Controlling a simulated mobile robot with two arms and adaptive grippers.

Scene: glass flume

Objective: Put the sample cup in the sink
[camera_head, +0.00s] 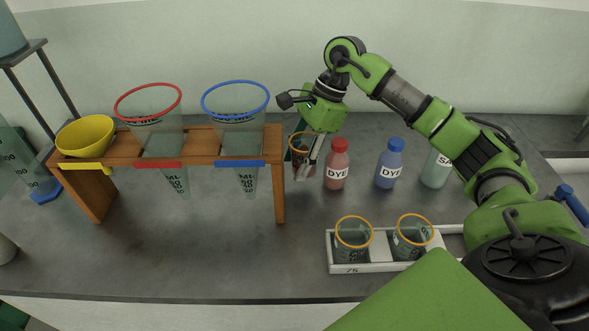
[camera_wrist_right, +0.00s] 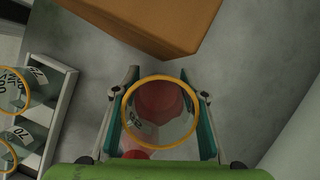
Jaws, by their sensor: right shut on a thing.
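The sample cup is a clear cup with an orange rim (camera_head: 298,142); it shows reddish inside and stands upright between the wooden rack and the red dye bottle. In the right wrist view the cup (camera_wrist_right: 160,82) sits between both fingers, with its open top toward the camera. My right gripper (camera_head: 309,160) is shut on this cup from its sides. Whether the cup's base touches the counter cannot be told. Two similar orange-rimmed cups (camera_head: 353,242) stand in a white tray. My left gripper is not in view. I see no sink in these frames.
The wooden rack (camera_head: 205,143) with two funnel-shaped vessels and a yellow bowl (camera_head: 86,137) is left of the cup. Red (camera_head: 337,170), blue (camera_head: 388,168) and pale (camera_head: 436,168) bottles stand to the right. The white tray (camera_head: 375,267) is in front. The counter's front left is clear.

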